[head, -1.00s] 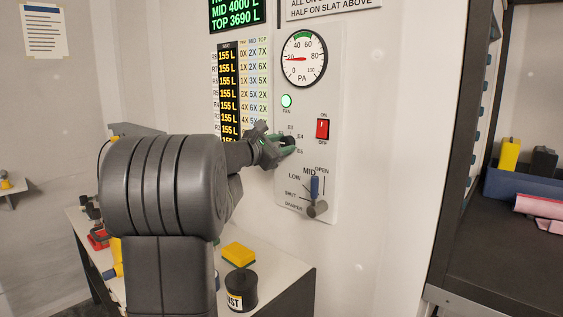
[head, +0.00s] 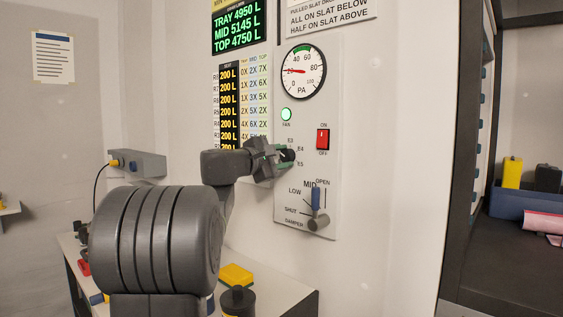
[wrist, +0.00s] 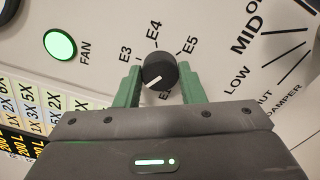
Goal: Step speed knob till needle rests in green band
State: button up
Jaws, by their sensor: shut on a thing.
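The black speed knob (wrist: 160,70) sits on the white panel with E3, E4 and E5 printed around it; its white mark points to the lower left in the wrist view. My gripper (wrist: 159,84) is shut on the knob, a green finger on each side. In the head view my gripper (head: 284,157) reaches the panel from the left and partly covers the knob. The round PA gauge (head: 303,73) is above. Its red needle (head: 294,71) points left, near 20, below the green band (head: 301,48) at the top.
The green FAN lamp (head: 286,114) is lit. A red switch (head: 322,139) and a damper lever with blue handle (head: 315,198) are on the same panel. A lit display (head: 238,33) hangs upper left. A yellow block (head: 236,274) lies on the bench below.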

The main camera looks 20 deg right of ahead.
dwell(0.3)
jog(key=o, duration=1)
jog(key=v, duration=1.4)
jog(key=shift+b, duration=0.4)
jog(key=shift+d, duration=0.1)
jog(key=p+x, duration=0.1)
jog(key=x, duration=1.3)
